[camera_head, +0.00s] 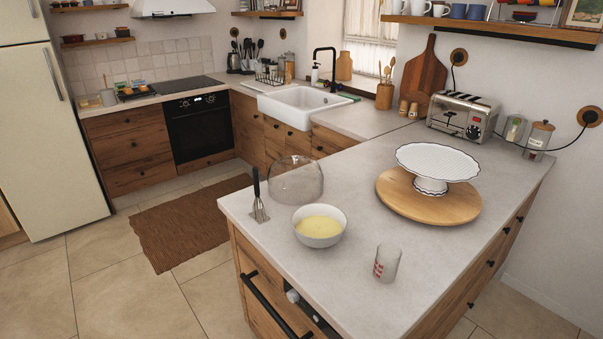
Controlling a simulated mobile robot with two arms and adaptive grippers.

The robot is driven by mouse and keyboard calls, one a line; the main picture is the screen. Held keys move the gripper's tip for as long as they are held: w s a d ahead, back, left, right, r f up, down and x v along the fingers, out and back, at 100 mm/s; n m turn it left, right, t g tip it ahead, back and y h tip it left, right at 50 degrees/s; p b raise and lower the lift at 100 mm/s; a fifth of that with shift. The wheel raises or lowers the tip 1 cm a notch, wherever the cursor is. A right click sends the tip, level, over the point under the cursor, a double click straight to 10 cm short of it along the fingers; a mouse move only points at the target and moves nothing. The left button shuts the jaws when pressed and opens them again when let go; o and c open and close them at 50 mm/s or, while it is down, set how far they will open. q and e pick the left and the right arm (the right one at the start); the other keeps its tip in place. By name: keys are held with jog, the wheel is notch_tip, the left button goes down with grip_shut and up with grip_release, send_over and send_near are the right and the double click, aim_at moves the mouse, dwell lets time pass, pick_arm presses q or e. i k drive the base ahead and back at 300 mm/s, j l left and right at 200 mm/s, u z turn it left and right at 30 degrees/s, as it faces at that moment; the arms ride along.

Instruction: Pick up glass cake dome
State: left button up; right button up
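The glass cake dome (296,181) is clear and rounded. It sits on the pale countertop (345,185) near its left edge, behind a white bowl. A white cake stand with a dark scalloped rim (437,162) stands apart from it on a round wooden board (428,207) to the right. Neither of my grippers shows in the head view.
A white bowl with yellow contents (320,226) stands close in front of the dome. A dark-handled utensil (260,198) stands to its left. A drinking glass with red marks (387,263) is nearer the front. A toaster (461,115) is at the back. Counter between dome and board is clear.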

aim_at(295, 180)
jog(key=i+j+z, duration=0.15)
jog(key=j, duration=0.2)
jog(key=i+j+z, duration=0.15)
jog(key=j, duration=0.2)
jog(key=i+j+z, duration=0.15)
jog(key=j, duration=0.2)
jog(key=i+j+z, duration=0.15)
jog(key=j, duration=0.25)
jog(key=i+j+z, duration=0.15)
jog(key=j, duration=0.25)
jog(key=i+j+z, duration=0.1)
jog(key=j, duration=0.3)
